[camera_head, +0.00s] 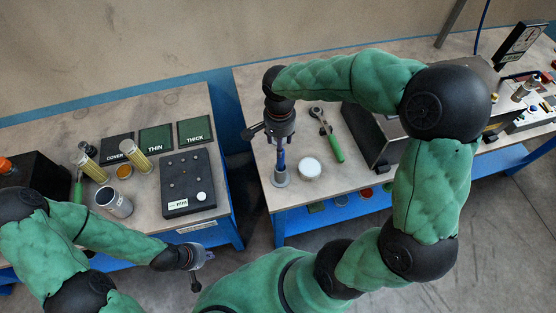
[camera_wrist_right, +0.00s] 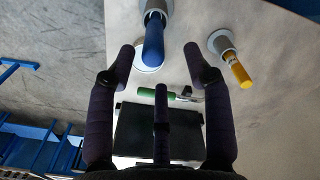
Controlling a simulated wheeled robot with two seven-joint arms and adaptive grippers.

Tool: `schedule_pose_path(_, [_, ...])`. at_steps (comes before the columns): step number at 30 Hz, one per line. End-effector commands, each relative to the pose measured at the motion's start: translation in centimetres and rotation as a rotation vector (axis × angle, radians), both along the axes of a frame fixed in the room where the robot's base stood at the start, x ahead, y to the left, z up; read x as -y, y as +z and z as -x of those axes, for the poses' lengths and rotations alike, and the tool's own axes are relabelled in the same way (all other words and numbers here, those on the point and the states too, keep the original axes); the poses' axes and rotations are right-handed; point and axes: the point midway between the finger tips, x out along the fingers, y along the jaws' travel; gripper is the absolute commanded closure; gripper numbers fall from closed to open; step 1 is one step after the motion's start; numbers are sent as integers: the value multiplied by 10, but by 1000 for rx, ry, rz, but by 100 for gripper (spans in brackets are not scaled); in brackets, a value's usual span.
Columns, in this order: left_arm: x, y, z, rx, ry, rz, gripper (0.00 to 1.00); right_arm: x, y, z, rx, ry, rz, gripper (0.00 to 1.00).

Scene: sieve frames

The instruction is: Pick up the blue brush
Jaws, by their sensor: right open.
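The blue brush (camera_wrist_right: 153,45) stands handle up in a grey round holder (camera_wrist_right: 155,8) in the right wrist view. In the head view the brush (camera_head: 281,160) shows just below my right gripper (camera_head: 281,146), in its holder (camera_head: 280,180) near the right table's front edge. In the wrist view my right gripper (camera_wrist_right: 160,68) is open, its fingers spread around the line of the handle, with no clear contact. My left gripper (camera_head: 203,256) is low in front of the left table, apparently empty; its finger opening is too small to tell.
A yellow-handled tool (camera_wrist_right: 238,72) stands in another holder in the wrist view. A white round container (camera_head: 309,168) and a green-handled tool (camera_head: 333,140) are close to the brush. A dark box (camera_head: 375,135) stands to the right. The left table holds jars and dark plates (camera_head: 156,139).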

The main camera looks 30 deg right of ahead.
Motion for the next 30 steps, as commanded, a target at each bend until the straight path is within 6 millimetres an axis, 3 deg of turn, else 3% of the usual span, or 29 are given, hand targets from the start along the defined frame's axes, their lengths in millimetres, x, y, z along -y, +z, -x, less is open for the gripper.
schedule_pose_path(3, [0, -4, 1, -1, 0, 0, 100, 0, -19, 1, -4, -1, 0, 49])
schedule_pose_path(11, [0, -6, 0, 0, 0, 0, 100, 0, -36, 1, -1, 0, 0, 49])
schedule_pose_path(21, [0, -14, 0, 0, 0, 0, 100, 1, -79, 7, -3, 0, -2, 49])
schedule_pose_path(30, [0, -14, 0, 0, 0, 0, 100, 1, -83, 6, 0, 0, -1, 49])
